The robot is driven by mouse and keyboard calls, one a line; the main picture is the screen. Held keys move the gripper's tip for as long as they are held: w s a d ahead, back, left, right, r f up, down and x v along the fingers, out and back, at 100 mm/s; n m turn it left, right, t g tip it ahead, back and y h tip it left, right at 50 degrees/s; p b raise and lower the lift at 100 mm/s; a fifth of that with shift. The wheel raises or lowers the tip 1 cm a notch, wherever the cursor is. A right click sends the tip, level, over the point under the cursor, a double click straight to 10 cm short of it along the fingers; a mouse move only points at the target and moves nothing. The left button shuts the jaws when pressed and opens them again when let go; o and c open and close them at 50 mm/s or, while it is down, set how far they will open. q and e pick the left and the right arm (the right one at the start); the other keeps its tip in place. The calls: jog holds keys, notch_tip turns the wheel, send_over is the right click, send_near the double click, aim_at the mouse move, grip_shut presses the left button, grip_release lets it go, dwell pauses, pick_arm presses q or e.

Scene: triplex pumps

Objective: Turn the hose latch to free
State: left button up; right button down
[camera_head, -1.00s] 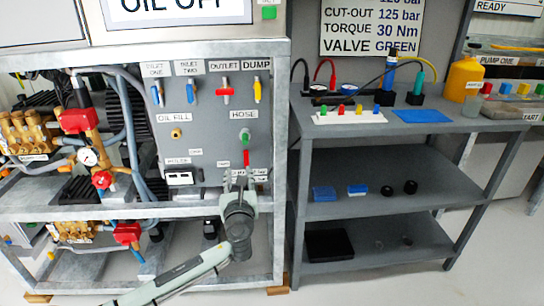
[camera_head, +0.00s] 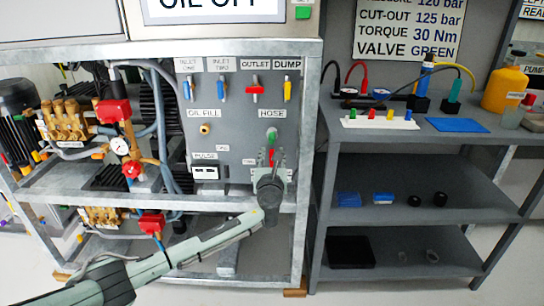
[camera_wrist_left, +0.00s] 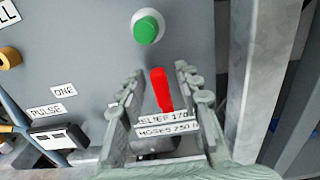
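The hose latch is a red lever (camera_head: 271,156) under the HOSE label on the grey panel. A green round fitting (camera_head: 271,140) sits just above it. In the left wrist view, the red lever (camera_wrist_left: 161,88) stands nearly upright between my fingers, with the green fitting (camera_wrist_left: 147,28) above. My left gripper (camera_head: 269,160) is in front of the panel at the lever. In the wrist view the left gripper (camera_wrist_left: 163,95) is open, one finger on each side of the lever, with gaps visible. The lever's lower end is near small printed labels (camera_wrist_left: 166,124). My right gripper is out of view.
A metal frame post (camera_head: 303,150) stands close to the right of the panel. Blue, red and yellow valve levers (camera_head: 254,91) are above. A PULSE counter (camera_head: 207,173) is at left. A grey shelf (camera_head: 430,170) holding small parts stands to the right.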

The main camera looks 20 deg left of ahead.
pick_arm(q)
grip_shut()
